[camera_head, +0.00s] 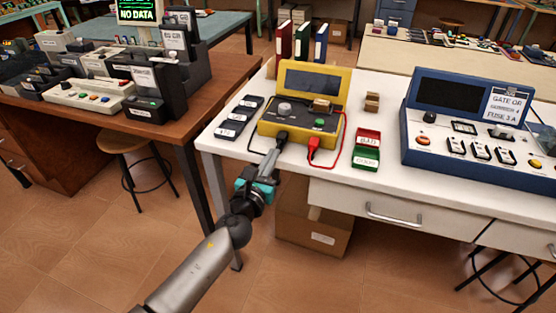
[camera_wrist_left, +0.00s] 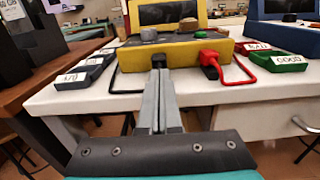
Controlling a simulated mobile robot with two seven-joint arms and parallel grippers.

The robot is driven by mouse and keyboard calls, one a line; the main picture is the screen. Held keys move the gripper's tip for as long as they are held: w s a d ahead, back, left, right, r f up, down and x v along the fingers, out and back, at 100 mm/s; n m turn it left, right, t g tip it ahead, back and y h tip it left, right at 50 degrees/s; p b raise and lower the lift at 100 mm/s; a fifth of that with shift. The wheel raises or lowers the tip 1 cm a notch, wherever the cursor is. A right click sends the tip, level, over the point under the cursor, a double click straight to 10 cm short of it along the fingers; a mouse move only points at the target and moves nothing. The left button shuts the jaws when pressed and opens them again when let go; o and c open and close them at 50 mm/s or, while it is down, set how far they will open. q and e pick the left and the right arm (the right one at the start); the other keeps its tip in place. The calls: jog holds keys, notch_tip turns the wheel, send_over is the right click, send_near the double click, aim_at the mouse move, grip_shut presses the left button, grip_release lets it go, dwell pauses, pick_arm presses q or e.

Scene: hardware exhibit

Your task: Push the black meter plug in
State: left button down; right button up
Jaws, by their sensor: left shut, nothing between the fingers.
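The yellow meter (camera_head: 303,97) stands on the white table with its dark screen tilted up; it also shows in the left wrist view (camera_wrist_left: 197,49). The black meter plug (camera_head: 281,137) sits at the meter's front left, with a black lead; in the left wrist view the plug (camera_wrist_left: 159,61) is straight ahead of the fingertips. The red plug (camera_head: 314,144) with its red lead is to its right. My left gripper (camera_head: 271,157) is shut and empty, its tips just in front of the black plug. I cannot tell if they touch it. My right gripper is not in view.
Dark labelled trays (camera_head: 239,116) lie left of the meter. A red tray (camera_head: 368,137) and a green tray (camera_head: 365,157) lie to its right. A blue console (camera_head: 468,105) stands further right. A cardboard box (camera_head: 312,228) is under the white table (camera_head: 390,105).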

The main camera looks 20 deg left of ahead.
pick_arm(q)
jog(key=s, duration=0.9)
jog(key=shift+s+a, duration=0.2)
jog(key=shift+s, duration=0.05)
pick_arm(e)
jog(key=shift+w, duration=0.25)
